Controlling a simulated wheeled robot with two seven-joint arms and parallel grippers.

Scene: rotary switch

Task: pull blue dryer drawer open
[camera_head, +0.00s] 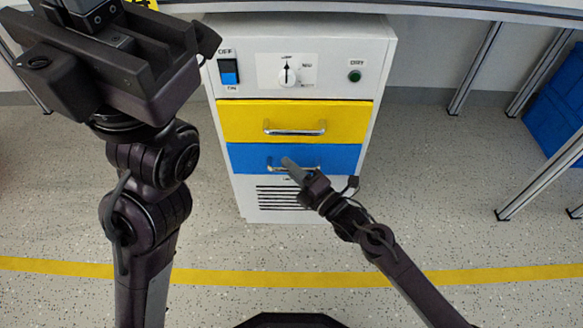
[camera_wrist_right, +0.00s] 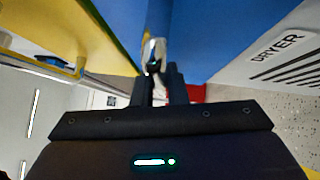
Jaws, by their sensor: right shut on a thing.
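The blue drawer (camera_head: 342,158) is the lower drawer in the white dryer cabinet (camera_head: 375,45), below the yellow drawer (camera_head: 345,112). It looks about flush with the cabinet front. Its metal bar handle (camera_head: 314,168) is partly hidden by my right gripper (camera_head: 291,166). In the right wrist view, the fingers of this gripper (camera_wrist_right: 161,80) are closed on the shiny handle (camera_wrist_right: 153,52), with the blue drawer front (camera_wrist_right: 225,35) beyond. My left gripper (camera_head: 125,65) is raised at the upper left, away from the drawer; its fingertips cannot be made out.
Above the drawers are an OFF/ON switch (camera_head: 228,72), a rotary knob (camera_head: 287,76) and a green DRY button (camera_head: 354,75). A vent grille (camera_head: 285,197) lies below the blue drawer. Table legs (camera_head: 475,65) and a blue crate (camera_head: 558,100) stand at right. The floor in front is clear.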

